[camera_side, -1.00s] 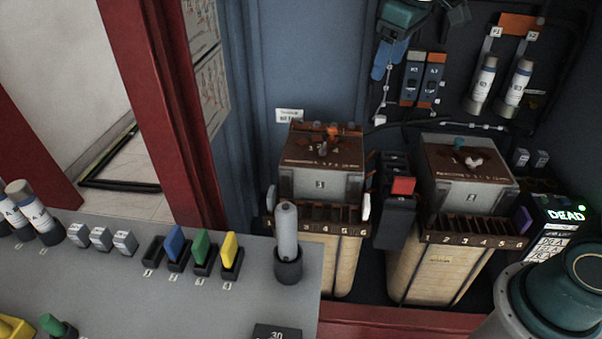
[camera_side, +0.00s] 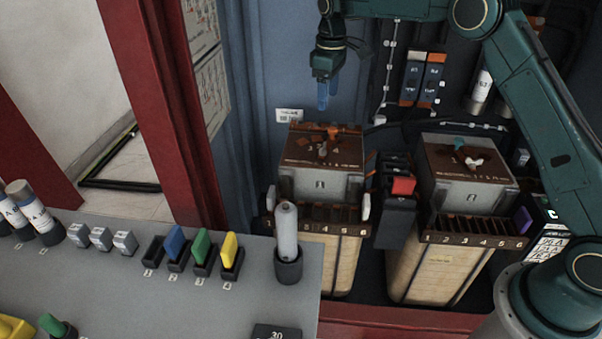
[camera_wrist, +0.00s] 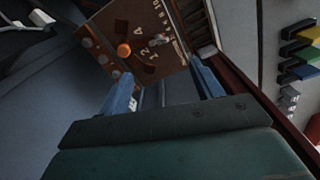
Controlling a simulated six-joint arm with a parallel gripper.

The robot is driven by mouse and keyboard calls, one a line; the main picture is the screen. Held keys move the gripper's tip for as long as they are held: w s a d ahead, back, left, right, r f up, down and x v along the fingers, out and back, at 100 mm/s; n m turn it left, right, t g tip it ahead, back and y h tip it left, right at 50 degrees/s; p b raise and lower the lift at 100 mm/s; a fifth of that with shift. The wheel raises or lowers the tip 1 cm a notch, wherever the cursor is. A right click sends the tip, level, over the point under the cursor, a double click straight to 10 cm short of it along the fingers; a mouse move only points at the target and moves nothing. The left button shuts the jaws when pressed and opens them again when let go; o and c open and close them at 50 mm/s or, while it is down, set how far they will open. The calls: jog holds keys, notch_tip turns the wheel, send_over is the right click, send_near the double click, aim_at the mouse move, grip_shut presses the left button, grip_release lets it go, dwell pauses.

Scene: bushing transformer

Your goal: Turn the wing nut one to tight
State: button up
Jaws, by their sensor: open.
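The left transformer box (camera_side: 320,183) has a brown top plate (camera_side: 345,153) with small fittings on it. A small wing-shaped fitting (camera_side: 323,150) stands near the middle of the plate, and an orange knob (camera_side: 333,132) stands behind it. The wrist view shows the orange knob (camera_wrist: 124,50) and a pale grey wing-shaped fitting (camera_wrist: 157,41) beside printed numbers. I cannot tell for sure which fitting is wing nut one. My gripper (camera_side: 323,96) points down with blue fingers, above and behind the plate. In the wrist view my gripper (camera_wrist: 164,84) is open and empty, touching nothing.
A second transformer box (camera_side: 470,185) stands to the right, with a black unit with a red block (camera_side: 402,186) between them. A grey bench (camera_side: 130,285) with colored blocks and a grey cylinder (camera_side: 287,235) is in front. Air above the left plate is clear.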

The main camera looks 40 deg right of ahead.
aim_at(323, 145)
jog(key=shift+w+f, duration=0.5)
jog(key=shift+f, duration=0.35)
jog(key=shift+f, duration=0.15)
notch_tip(323, 145, down, 14)
jog(key=shift+r, duration=0.25)
jog(key=c, duration=1)
